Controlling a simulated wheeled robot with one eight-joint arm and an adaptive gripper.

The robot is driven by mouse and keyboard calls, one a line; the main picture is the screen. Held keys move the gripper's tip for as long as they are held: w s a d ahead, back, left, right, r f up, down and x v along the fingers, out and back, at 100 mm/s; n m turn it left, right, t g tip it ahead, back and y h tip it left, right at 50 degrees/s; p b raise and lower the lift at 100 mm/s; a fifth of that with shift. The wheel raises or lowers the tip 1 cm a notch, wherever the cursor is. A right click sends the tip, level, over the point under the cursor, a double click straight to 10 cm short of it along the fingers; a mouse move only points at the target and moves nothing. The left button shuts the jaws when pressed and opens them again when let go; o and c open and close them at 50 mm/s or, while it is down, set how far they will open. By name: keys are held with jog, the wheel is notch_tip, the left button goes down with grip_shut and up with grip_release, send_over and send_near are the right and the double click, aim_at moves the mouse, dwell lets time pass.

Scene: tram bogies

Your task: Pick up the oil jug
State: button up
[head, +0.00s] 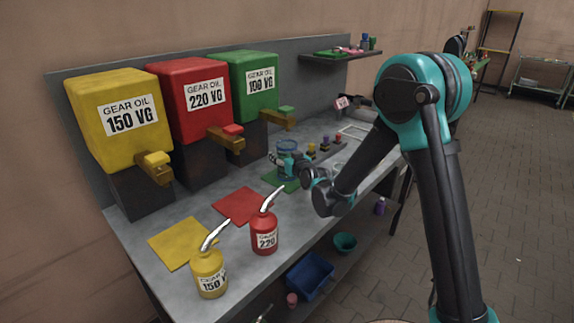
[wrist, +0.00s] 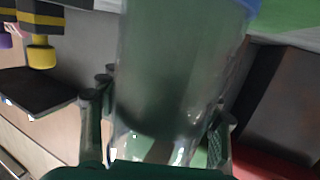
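A clear jug with a blue rim (head: 287,145) is at the green mat (head: 271,178) on the bench. I take it as the oil jug; the only other vessels near are the two labelled oil cans. My gripper (head: 289,166) is at the jug, and part of the jug is hidden behind it. In the wrist view the see-through jug (wrist: 180,70) fills the middle, with a finger of my gripper (wrist: 158,125) on each side. The fingers are very close to its wall; I cannot tell whether they press on it or whether the jug rests on the mat.
Yellow (head: 115,110), red (head: 200,95) and green (head: 254,85) gear oil dispensers line the back. A yellow oil can (head: 209,272) and a red one (head: 264,232) stand at the front. Small coloured-capped items (head: 324,148) stand right of the jug. A shelf (head: 340,57) hangs behind.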

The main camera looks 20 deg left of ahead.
jog(key=c, duration=0.7)
jog(key=shift+c, duration=0.3)
jog(key=shift+r, duration=0.2)
